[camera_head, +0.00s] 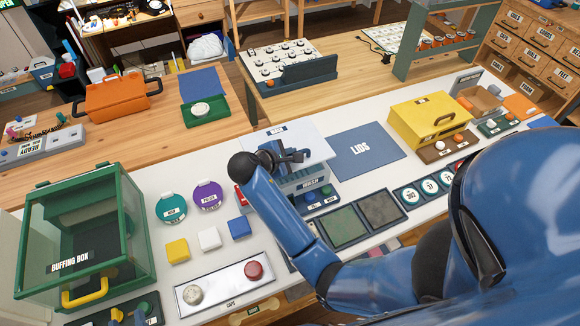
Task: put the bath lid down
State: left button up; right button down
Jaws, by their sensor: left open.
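A pale flat panel (312,137) with a small label, which looks like the bath lid, shows just behind my left gripper, by a grey-blue box (312,183) that looks like the bath. My left gripper (302,155) is open at the panel's near side, over the box. My wrist hides part of both, so I cannot tell whether the panel touches the box or the fingers. The dark blue mat marked LIDS (365,152) lies bare to the right. My right gripper is not in view.
A green glass buffing box (85,235) stands at the left. Purple (207,196) and teal (171,208) discs, small coloured blocks (209,238) and a caps tray (225,285) lie nearer. A yellow box (430,118) stands right of the mat. Two dark square pads (343,227) lie in front.

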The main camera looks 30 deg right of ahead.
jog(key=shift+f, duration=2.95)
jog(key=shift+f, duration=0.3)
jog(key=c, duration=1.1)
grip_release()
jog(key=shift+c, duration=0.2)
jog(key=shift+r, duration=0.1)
